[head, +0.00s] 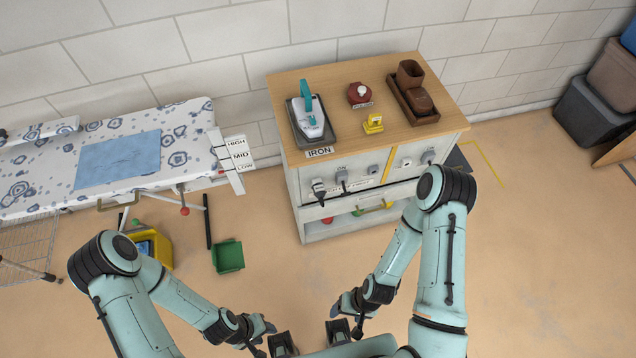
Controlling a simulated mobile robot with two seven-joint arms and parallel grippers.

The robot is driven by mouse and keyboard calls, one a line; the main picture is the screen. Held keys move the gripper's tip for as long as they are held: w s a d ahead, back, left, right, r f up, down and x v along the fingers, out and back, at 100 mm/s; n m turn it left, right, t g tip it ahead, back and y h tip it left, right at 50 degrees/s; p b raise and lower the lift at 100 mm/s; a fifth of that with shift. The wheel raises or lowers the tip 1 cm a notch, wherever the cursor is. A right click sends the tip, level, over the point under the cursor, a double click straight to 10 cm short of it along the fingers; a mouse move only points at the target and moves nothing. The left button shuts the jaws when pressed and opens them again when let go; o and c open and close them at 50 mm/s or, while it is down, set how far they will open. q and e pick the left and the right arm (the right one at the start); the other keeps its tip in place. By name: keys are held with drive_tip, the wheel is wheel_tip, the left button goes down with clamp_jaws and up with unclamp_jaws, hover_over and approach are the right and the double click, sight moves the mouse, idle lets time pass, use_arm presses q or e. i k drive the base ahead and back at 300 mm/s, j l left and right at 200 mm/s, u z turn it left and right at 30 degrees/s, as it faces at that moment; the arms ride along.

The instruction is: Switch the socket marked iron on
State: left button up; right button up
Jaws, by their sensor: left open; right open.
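A cabinet (293,185) with a wooden top stands against the wall, with a row of sockets on its upper front panel. The leftmost socket (318,186), with a dark plug and cord, is below that label. Another plugged socket (342,176) is to its right, near a small "ON" mark. The switch positions and small socket labels are too small to read. My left gripper (269,336) and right gripper (347,320) are open and low in front, apart from the cabinet.
An ironing board (185,170) stands left. A yellow bin (160,258) and green bin (228,257) are on the floor. Floor in front of the cabinet is clear.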

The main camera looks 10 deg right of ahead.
sight(346, 193)
drive_tip(key=i+z, duration=0.55)
drive_tip(key=k+j, duration=0.1)
drive_tip(key=j, duration=0.2)
drive_tip(key=k+j+z, duration=0.15)
drive_tip(key=i+l+u, duration=0.1)
drive_tip(key=i+l, duration=0.2)
